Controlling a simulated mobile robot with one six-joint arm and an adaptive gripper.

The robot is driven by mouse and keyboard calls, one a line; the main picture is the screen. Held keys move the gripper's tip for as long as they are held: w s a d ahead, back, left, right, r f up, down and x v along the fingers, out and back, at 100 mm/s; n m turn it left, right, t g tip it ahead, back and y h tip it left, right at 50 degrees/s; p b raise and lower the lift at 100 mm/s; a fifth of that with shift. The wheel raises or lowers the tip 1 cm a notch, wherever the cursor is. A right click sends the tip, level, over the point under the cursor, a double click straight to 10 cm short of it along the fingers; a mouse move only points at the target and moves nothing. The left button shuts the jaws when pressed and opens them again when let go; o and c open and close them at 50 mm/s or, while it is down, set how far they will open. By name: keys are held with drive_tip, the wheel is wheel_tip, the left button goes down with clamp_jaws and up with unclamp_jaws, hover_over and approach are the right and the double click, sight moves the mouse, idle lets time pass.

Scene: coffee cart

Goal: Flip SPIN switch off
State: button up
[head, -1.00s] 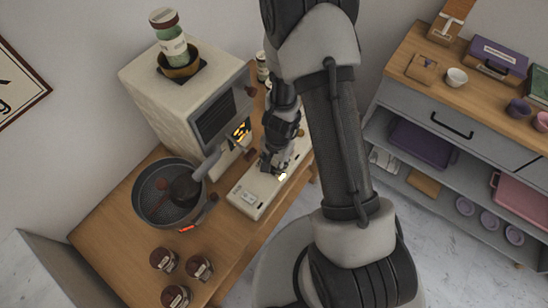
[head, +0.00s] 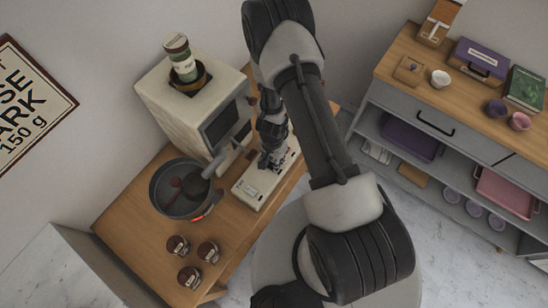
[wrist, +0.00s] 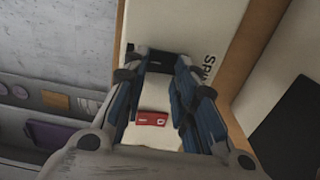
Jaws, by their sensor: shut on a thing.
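The cream switch box (head: 247,194) lies on the wooden cart top, in front of the cream machine (head: 165,105). In the wrist view, the box (wrist: 217,25) carries black lettering reading "SPIN", beside my fingertips. My gripper (head: 270,160) is down at the box; in the wrist view, it (wrist: 160,62) is shut on a dark piece beside that lettering, which seems to be the SPIN switch (wrist: 158,66). A red marked piece (wrist: 152,119) shows between my fingers, nearer the camera. My fingers hide much of the switch, so its tilt cannot be told. The machine's display looks dark.
A dark pan (head: 161,207) with a glowing red-orange spot at its side stands left of the box. Several lidded jars (head: 207,251) stand at the cart's front. A grey shelf unit (head: 390,105) stands at the right. Marble floor lies between.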

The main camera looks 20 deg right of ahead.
drive_tip(key=shift+o, duration=0.2)
drive_tip(key=shift+w+a, duration=0.2)
drive_tip(key=shift+w, duration=0.15)
drive_tip(key=o, duration=0.7)
drive_tip(key=shift+o, duration=1.1)
drive_tip(key=shift+w+a+f, duration=0.1)
drive_tip(key=shift+a+f, duration=0.05)
drive_tip(key=o, duration=0.4)
drive_tip(key=shift+c, duration=0.2)
drive_tip(key=b, duration=0.4)
drive_tip(key=shift+w+d+f, duration=0.15)
drive_tip(key=shift+d+f, duration=0.05)
drive_tip(key=b, duration=0.5)
drive_tip(key=shift+r+t, duration=0.1)
drive_tip(key=shift+t, duration=0.2)
drive_tip(key=b, duration=0.5)
drive_tip(key=shift+s+d+y, duration=0.1)
drive_tip(key=shift+s+y, duration=0.15)
drive_tip(key=shift+y, duration=0.05)
